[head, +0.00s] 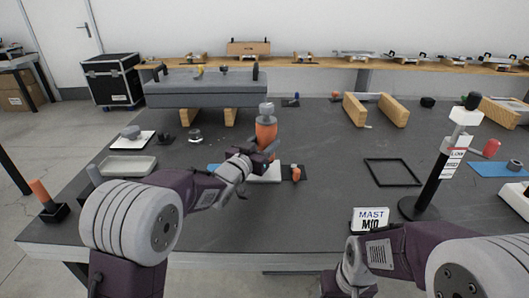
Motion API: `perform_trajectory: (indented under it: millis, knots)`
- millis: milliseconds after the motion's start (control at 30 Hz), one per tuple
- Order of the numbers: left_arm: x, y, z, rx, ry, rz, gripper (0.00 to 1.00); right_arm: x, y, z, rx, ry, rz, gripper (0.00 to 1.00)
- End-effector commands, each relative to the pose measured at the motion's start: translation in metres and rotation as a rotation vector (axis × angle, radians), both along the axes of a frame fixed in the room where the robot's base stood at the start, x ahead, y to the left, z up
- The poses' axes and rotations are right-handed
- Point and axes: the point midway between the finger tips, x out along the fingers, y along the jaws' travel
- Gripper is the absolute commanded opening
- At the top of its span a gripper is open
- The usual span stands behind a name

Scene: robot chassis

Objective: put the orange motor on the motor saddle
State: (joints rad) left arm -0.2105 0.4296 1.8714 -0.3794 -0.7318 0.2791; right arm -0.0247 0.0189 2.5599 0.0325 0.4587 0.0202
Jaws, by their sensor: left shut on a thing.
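The orange motor (266,134), upright with a grey cap, stands out at the table's middle, in front of the right end of the grey chassis (205,98). My left gripper (268,151) is shut on the motor's lower part; the fingers are small and partly hidden by the wrist. The chassis rests on wooden blocks and carries several small parts on top. I cannot tell which of these is the motor saddle. My right arm comes in at the lower right, and its gripper is out of the picture.
A white block (265,174) and a small orange-topped part (296,174) are close under my left gripper. A black mast stand (424,206), a MAST sign (371,219) and an empty black frame (392,186) are to the right. A grey tray (128,166) is at left.

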Motion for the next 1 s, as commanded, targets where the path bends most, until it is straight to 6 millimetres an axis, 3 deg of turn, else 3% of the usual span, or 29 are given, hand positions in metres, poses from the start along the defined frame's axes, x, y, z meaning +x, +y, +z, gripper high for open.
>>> perform_trajectory:
  millis: [33,100,867,900,967,1000]
  knots:
    - [0.0,0.0,-0.015,0.0,0.0,0.0,0.0,0.0,0.0,-0.01,0.0,0.0,0.0,0.69]
    - [0.0,0.0,-0.023,-0.002,-0.001,0.0,0.0,0.0,0.0,-0.013,0.0,0.0,0.0,0.69]
    - [0.0,0.0,-0.033,-0.002,-0.004,0.0,0.0,0.0,0.0,-0.022,0.0,0.0,0.0,0.69]
    - [0.0,0.0,-0.036,0.0,0.002,0.001,0.56,0.0,0.0,-0.022,0.0,0.0,0.0,0.69]
    - [0.0,0.0,-0.036,0.0,0.003,0.001,0.7,0.0,0.0,-0.022,0.0,0.0,0.0,0.69]
    - [0.0,0.0,-0.036,0.0,0.003,0.001,0.7,0.0,0.0,-0.022,0.0,0.0,0.0,0.69]
